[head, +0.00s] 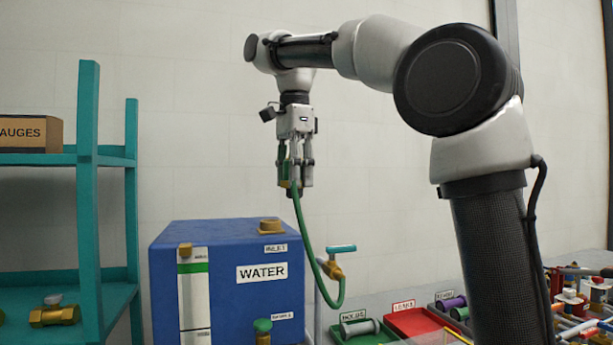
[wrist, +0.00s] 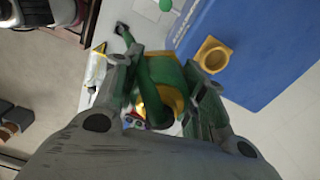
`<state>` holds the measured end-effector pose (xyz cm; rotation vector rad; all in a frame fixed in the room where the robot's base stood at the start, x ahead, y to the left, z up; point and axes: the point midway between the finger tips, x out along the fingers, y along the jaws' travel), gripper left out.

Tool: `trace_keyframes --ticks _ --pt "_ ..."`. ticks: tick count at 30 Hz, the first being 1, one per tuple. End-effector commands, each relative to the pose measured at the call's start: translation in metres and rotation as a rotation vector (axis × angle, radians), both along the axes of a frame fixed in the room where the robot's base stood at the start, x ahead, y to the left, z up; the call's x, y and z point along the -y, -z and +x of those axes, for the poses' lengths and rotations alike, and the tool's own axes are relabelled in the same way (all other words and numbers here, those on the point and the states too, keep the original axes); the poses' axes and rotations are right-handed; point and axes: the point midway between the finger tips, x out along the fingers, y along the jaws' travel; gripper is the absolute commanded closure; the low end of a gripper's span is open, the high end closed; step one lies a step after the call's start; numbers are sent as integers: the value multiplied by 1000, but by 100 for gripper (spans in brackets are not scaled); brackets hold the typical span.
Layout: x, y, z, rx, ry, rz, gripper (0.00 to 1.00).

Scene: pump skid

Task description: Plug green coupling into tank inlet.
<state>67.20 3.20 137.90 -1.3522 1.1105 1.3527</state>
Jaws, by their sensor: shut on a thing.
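My gripper (head: 295,178) is shut on the green coupling (head: 284,168) and holds it in the air above the blue water tank (head: 220,268). A green hose (head: 310,245) hangs from the coupling and curves down past the tank's right side. The tank inlet (head: 270,226) is a brass fitting on the tank top, below my gripper and apart from it. In the wrist view the coupling (wrist: 170,75), green with a yellow-brass part, sits between the fingers. The inlet (wrist: 213,55) shows as an open brass ring to its right. The fingers partly hide the coupling.
A brass valve with a teal handle (head: 341,249) stands right of the tank. Labelled trays, one red (head: 412,322), lie on the bench at right. A teal shelf (head: 88,190) with a gauges box (head: 30,134) stands at left. Air above the tank is clear.

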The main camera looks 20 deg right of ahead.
Motion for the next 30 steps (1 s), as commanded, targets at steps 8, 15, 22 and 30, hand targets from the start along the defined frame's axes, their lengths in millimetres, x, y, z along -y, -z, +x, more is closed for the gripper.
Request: trace_keyframes --ticks 8,15,22,30 --pt "-13 0 39 0 0 0 88" --pt "-23 -1 71 0 0 0 88" --pt "-31 -2 92 1 0 0 88" --pt "-33 -3 99 1 0 0 88"
